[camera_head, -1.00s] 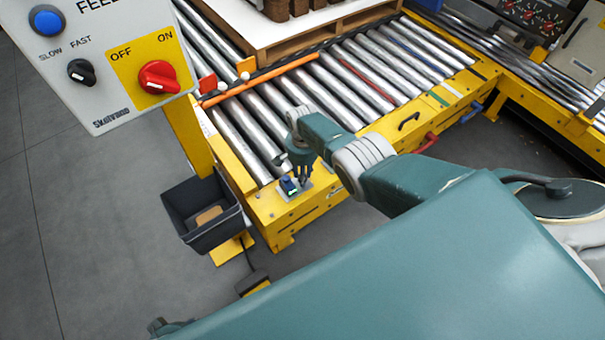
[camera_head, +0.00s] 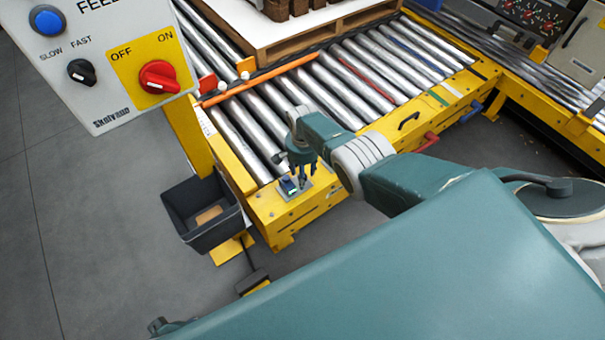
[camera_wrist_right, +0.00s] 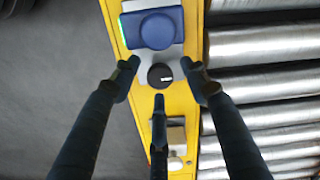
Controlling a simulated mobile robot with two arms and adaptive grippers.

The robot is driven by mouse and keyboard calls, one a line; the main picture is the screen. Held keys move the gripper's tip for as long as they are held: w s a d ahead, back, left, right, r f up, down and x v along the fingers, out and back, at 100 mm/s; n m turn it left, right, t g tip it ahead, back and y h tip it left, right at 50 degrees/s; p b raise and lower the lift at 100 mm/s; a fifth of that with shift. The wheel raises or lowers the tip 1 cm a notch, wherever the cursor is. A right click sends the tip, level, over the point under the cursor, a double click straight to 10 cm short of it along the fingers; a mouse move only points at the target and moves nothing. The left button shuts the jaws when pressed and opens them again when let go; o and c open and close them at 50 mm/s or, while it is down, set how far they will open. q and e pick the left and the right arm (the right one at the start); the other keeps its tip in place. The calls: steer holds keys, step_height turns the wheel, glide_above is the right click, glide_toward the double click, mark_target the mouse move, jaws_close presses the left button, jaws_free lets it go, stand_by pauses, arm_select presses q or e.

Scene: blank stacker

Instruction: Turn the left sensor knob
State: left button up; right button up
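The sensor is a blue block with a round face and a green light on its edge (camera_wrist_right: 152,28), on a grey metal plate; in the head view it (camera_head: 288,186) sits on the yellow conveyor's near end. A small black round knob with a white mark (camera_wrist_right: 160,75) is on the same plate beside it. My right gripper (camera_wrist_right: 163,78) has three dark fingers spread around the knob, with gaps between fingertips and knob in the picture; contact cannot be judged. The right gripper (camera_head: 301,172) also shows in the head view, pointing down next to the sensor. My left gripper is not in view.
A white control panel (camera_head: 115,62) with knobs stands at the left above a dark bin (camera_head: 204,212). Steel rollers (camera_head: 340,92) lie behind the gripper, with a loaded pallet (camera_head: 300,32) on them. Another metal fitting (camera_wrist_right: 176,135) is below the knob. Grey floor is at left.

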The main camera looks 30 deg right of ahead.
steer(key=shift+w+r, duration=0.1)
steer(key=shift+r, duration=0.65)
step_height(320, 180, up, 10)
steer(key=shift+r, duration=0.25)
stand_by(0.3)
